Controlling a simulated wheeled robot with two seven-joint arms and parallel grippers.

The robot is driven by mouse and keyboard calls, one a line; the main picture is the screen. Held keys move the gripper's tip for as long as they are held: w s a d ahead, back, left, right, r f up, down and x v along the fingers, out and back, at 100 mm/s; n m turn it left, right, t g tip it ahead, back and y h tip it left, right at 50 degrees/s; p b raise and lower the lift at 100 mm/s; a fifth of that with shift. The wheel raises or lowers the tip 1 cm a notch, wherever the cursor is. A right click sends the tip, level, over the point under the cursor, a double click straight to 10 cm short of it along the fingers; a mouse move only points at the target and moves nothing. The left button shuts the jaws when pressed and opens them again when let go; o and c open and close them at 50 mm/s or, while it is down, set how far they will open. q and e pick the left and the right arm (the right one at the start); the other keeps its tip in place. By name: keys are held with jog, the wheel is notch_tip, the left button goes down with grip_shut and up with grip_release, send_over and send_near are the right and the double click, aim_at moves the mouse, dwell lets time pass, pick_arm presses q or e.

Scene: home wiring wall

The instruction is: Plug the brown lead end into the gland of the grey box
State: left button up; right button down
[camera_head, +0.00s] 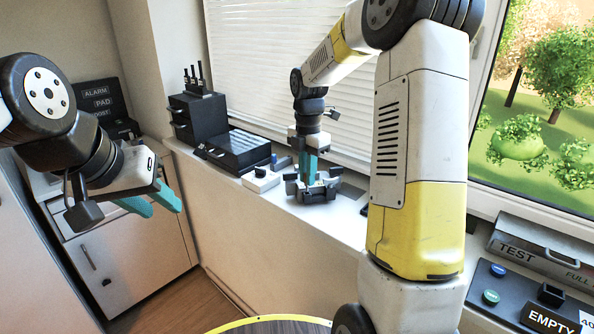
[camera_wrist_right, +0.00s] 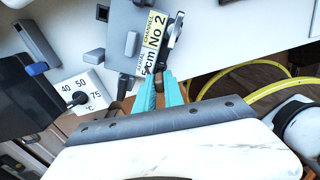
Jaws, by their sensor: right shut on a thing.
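My right gripper (camera_head: 310,170) points down with its teal fingers at a dark grey clamp-like fixture (camera_head: 296,189) on the white sill. In the right wrist view, its fingers (camera_wrist_right: 161,88) are shut on a small brownish piece, which looks like the brown lead end (camera_wrist_right: 159,84); the fingers hide most of it. Just beyond the fingertips is a grey block (camera_wrist_right: 122,38) with yellow and white labels reading CHANNEL, No 2 and cm. I cannot tell whether this is the grey box, and no gland shows clearly. My left gripper (camera_head: 158,203) is open and empty at the left, away from the sill.
A small white dial box (camera_head: 261,179), also in the right wrist view (camera_wrist_right: 84,92), stands beside the fixture. Black boxes (camera_head: 198,117) and a slotted black unit (camera_head: 238,150) stand left. A TEST case (camera_head: 543,252) and button panel (camera_head: 515,292) are at right. Blinds and window rise behind.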

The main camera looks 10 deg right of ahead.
jog(key=shift+f, duration=1.2)
dwell(0.5)
jog(key=c, duration=1.4)
grip_release()
jog(key=shift+o, duration=0.2)
jog(key=shift+r, duration=3.9)
jog(key=shift+r, duration=0.1)
jog(key=s+a+r+m+t+y, duration=0.1)
jog(key=s+r+m+t, duration=0.2)
jog(key=s+m, duration=0.9)
jog(key=s+a+r+m+t+y, duration=0.1)
jog(key=s+r+m+t, duration=0.2)
jog(key=s+m, duration=0.9)
jog(key=shift+s, duration=0.15)
